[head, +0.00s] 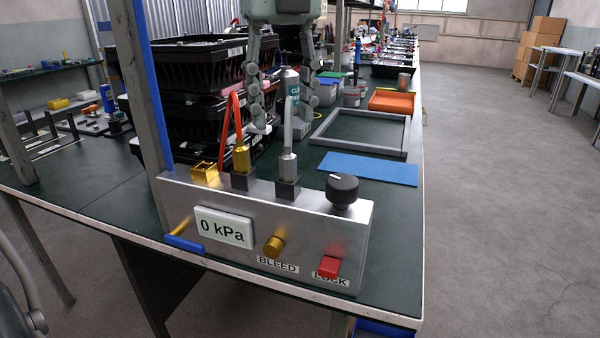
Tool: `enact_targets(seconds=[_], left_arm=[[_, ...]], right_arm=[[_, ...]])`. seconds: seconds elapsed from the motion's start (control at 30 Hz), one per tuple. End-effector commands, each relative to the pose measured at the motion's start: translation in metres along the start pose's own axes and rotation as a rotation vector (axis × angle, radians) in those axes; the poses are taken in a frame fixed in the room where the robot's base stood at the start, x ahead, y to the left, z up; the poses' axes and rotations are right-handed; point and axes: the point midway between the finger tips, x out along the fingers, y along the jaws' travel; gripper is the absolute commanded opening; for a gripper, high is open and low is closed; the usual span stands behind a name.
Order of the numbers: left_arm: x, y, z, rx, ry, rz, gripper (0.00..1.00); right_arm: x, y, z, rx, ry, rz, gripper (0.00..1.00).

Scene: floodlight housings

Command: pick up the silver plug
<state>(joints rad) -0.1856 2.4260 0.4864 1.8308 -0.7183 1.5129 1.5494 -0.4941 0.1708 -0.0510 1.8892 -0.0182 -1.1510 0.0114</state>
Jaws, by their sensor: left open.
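The silver plug (288,166) stands upright in a dark square socket on top of the metal test box (350,225). A grey hose (290,112) rises from the plug. My left gripper (281,128) points down from the top of the head view, open and empty. Its fingertips appear higher than the plug, one on each side of the grey hose in the picture. Whether they are level with it in depth, I cannot tell. A gold plug (241,158) with a red hose (230,125) stands in a socket just left. My right gripper is not in view.
The box has a black knob (342,190), an empty gold socket (205,172), a "0 kPa" display (224,227) and a red lock button (329,267). Black crates (190,70) stand behind left. A grey frame (361,132) and blue mat (368,168) lie behind right.

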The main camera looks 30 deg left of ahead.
Motion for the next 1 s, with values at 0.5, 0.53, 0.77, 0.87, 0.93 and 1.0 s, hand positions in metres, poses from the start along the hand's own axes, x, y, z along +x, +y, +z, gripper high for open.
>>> enact_targets(seconds=[0.5,0.53,0.77,0.87,0.93,1.0], left_arm=[[0.061,-0.001,-0.005,-0.007,0.005,0.002,0.46],[0.066,-0.001,-0.005,-0.007,0.004,0.003,0.46],[0.078,-0.001,-0.004,-0.009,0.0,-0.001,0.46],[0.078,-0.001,-0.004,-0.009,0.0,-0.001,0.46],[0.078,-0.001,-0.004,-0.009,0.0,-0.001,0.43],[0.078,-0.001,-0.004,-0.009,0.0,-0.001,0.34]], right_arm=[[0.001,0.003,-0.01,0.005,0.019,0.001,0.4],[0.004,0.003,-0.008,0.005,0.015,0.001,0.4],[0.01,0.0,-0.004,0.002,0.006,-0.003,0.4],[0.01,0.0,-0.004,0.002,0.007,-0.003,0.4],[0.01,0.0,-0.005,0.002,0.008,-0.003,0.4],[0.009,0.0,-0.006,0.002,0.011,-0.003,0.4]])
